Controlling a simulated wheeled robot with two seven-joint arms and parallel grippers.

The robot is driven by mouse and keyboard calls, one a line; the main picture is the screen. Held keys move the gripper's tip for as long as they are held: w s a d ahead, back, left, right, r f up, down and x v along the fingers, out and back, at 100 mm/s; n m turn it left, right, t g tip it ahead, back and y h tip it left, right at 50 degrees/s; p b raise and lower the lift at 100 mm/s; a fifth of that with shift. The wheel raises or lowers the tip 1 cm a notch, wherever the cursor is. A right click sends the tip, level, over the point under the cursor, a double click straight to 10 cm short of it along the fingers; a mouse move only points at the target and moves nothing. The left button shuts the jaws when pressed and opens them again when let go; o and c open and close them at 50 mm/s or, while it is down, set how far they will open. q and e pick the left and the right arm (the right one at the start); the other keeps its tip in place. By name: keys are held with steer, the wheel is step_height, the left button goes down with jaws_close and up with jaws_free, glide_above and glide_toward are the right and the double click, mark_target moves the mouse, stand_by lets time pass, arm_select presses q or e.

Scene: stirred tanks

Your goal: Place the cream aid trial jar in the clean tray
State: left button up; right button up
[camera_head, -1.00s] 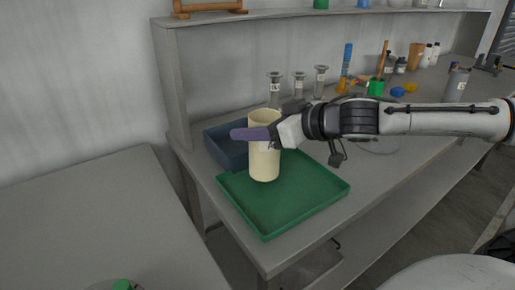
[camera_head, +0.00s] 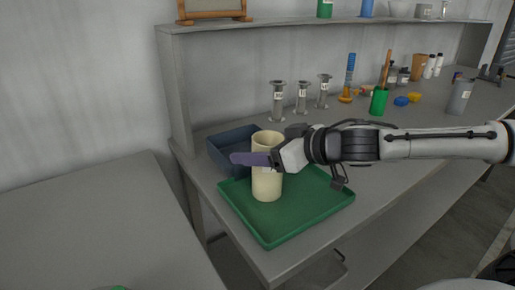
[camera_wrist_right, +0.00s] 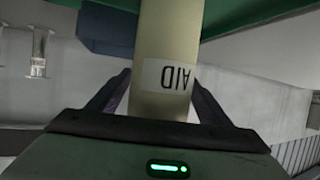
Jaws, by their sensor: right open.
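The cream jar (camera_head: 267,187) stands upright in the left part of the green tray (camera_head: 312,212) and appears to rest on its floor. In the right wrist view the cream jar (camera_wrist_right: 168,35) shows its white AID label, upside down. My right gripper (camera_head: 262,159) reaches in from the right at the jar's upper half. Its jaws are open, with one finger on either side of the jar. In the right wrist view my right gripper (camera_wrist_right: 158,80) has the jar between its fingers; I cannot tell whether either finger touches it. My left gripper is not in view.
A dark blue tray (camera_head: 226,146) lies just behind the green one. Several grey cylinders, including one cylinder (camera_head: 278,102), stand farther back. A green container (camera_head: 379,101) and bottles stand to the right. A shelf (camera_head: 330,23) runs above the bench. The green tray's right side is bare.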

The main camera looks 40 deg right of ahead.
steer(key=shift+r, duration=0.2)
steer(key=shift+s+d, duration=0.1)
steer(key=shift+s, duration=0.1)
steer(key=b+v, duration=0.1)
steer(key=v, duration=1)
steer(key=shift+s+r+b, duration=0.25)
steer(key=shift+b, duration=0.05)
